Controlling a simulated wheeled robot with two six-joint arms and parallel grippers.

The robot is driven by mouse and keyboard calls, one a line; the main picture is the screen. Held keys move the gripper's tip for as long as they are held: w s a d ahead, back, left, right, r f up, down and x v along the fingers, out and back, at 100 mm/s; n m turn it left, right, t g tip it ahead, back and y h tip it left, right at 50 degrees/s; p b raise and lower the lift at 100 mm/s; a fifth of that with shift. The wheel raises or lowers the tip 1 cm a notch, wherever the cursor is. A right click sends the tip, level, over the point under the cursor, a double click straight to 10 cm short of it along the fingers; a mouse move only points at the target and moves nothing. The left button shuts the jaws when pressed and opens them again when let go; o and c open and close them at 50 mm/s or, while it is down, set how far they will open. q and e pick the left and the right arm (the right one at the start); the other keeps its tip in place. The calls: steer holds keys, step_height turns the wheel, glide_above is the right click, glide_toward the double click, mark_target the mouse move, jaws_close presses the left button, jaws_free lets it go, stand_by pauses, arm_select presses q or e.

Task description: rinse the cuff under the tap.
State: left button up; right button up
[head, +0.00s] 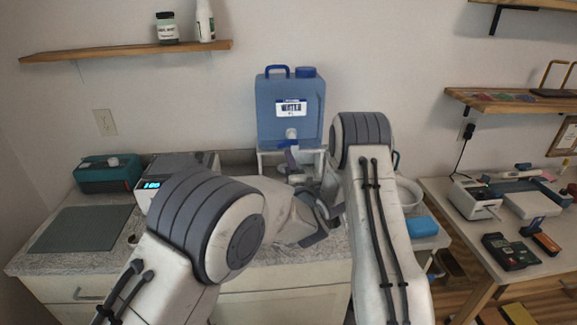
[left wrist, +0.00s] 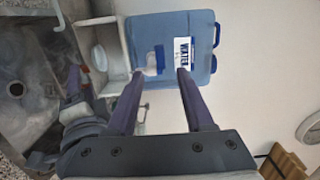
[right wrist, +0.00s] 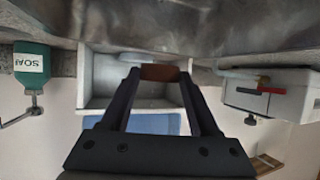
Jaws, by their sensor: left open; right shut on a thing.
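The blue water container (head: 290,108) stands on a white stand against the back wall, its pale tap (head: 291,134) at the lower front. In the left wrist view the tap (left wrist: 153,63) appears sideways, between and beyond the fingertips of my open, empty left gripper (left wrist: 160,73). My right gripper (right wrist: 160,74) is shut on a small brown piece, apparently the cuff (right wrist: 160,73), in front of the white stand. The head view hides this grip behind my arm. No water flow can be made out.
A metal sink (left wrist: 32,100) lies below the stand. A green soap bottle (right wrist: 31,66) and a white box with a red lever (right wrist: 275,92) flank the stand in the right wrist view. A white bowl (head: 408,190) and blue block (head: 422,226) sit to the right.

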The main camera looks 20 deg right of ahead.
arm_select(q)
steer(key=shift+w, duration=0.1)
steer(key=m+g+h, duration=0.3)
steer(key=m+h, duration=0.1)
steer(key=h, duration=0.2)
glide_toward(282, 146)
steer(key=shift+m, duration=0.3)
steer(key=x, duration=1)
steer(key=shift+w+d, duration=0.2)
steer(key=shift+w, duration=0.15)
jaws_close()
